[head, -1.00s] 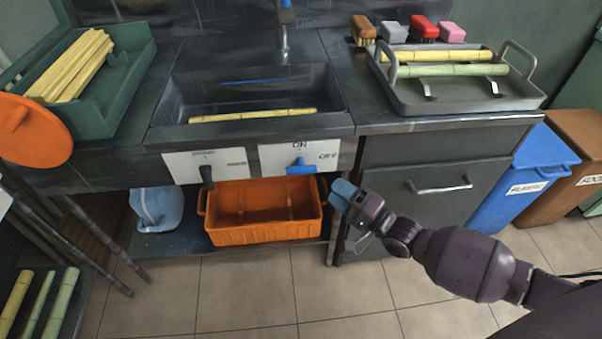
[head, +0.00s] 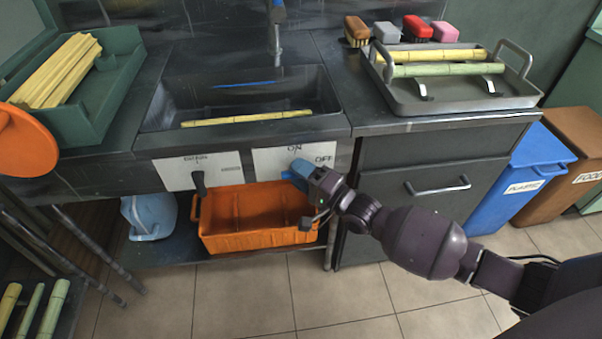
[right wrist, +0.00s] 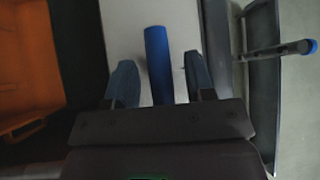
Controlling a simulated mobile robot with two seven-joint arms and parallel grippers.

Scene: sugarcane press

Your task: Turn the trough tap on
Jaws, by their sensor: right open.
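The trough tap's blue handle (right wrist: 158,62) is on the white panel marked ON and OFF (head: 268,161), on the front below the trough (head: 315,85). My right gripper (head: 292,176) is in front of this handle and hides most of it in the head view. In the right wrist view, my right gripper's blue fingers (right wrist: 161,78) are open, one on each side of the handle, with a gap on both sides. A metal spout (head: 275,30) stands behind the trough, and a yellow cane (head: 245,118) lies in it. My left gripper is not in view.
A second white panel with a dark lever (head: 199,182) is to the left. An orange crate (head: 255,235) and a blue jug (head: 148,216) sit on the shelf below. A drawer handle (head: 437,186) and a grey tray (head: 440,100) are to the right.

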